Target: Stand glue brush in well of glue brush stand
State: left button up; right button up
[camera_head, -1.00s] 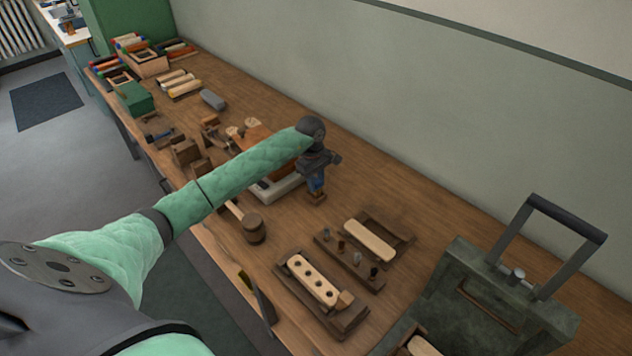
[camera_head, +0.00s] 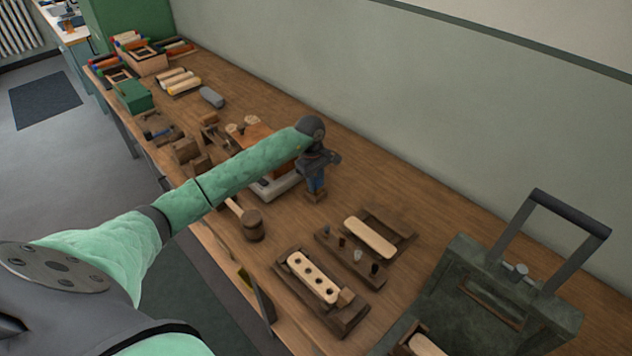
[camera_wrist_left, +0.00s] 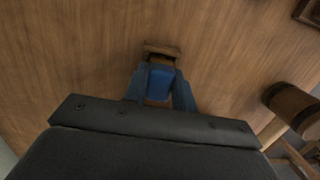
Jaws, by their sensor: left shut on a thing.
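My left gripper (camera_head: 316,181) is at the end of the green arm, low over the middle of the bench. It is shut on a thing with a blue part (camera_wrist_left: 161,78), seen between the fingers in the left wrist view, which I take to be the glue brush. A small brown wooden block (camera_head: 316,196), likely the glue brush stand, is directly below the fingertips. It also shows just beyond them in the left wrist view (camera_wrist_left: 162,49). The well and the brush's lower end are hidden, so I cannot tell whether the brush is in it. My right gripper is not in view.
A wooden mallet (camera_head: 250,224) lies left of the block. A peg rack (camera_head: 350,259), a pale drilled block (camera_head: 313,277) in a holder and a pale bar (camera_head: 369,238) are nearer. Bench right of the gripper is clear.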

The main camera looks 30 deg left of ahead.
pick_arm(q)
jog(key=shift+f+b, duration=0.3)
jog(key=shift+b, duration=0.15)
dwell(0.4)
jog(key=o, duration=1.5)
jog(key=shift+r, duration=0.15)
jog(key=shift+r+p, duration=0.45)
jog(key=shift+r, duration=2.95)
